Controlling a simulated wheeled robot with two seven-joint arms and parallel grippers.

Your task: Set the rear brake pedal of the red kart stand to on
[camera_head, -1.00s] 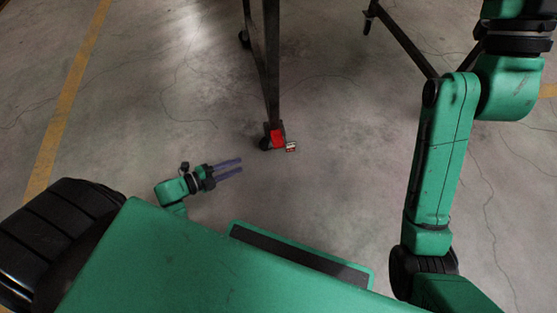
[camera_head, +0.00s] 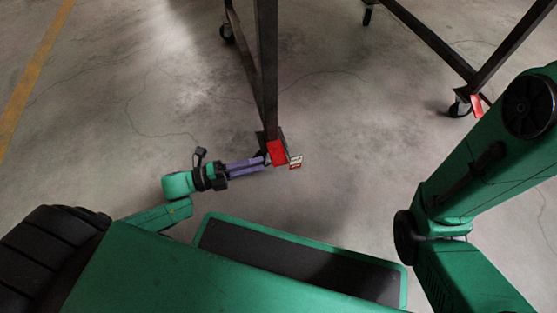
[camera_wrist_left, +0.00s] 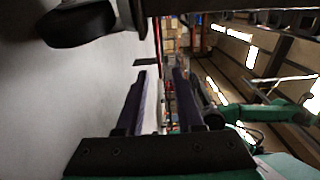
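The kart stand's dark leg (camera_head: 267,75) comes down to a caster near the middle of the head view. A red piece (camera_head: 277,152) sits at its foot, with a small white-and-red tab (camera_head: 295,162) beside it. I cannot tell which is the brake pedal, or its setting. My left gripper (camera_head: 262,164) is low near the floor, its purple fingertips just left of the red piece. I cannot tell whether they touch it. In the left wrist view the fingers (camera_wrist_left: 165,75) stand apart with nothing visible between them. A dark caster wheel (camera_wrist_left: 78,22) shows at upper left. My right gripper is out of frame.
Another caster (camera_head: 458,108) with a red piece (camera_head: 476,105) stands at the right, partly near my right arm. The concrete floor left of my left gripper is clear.

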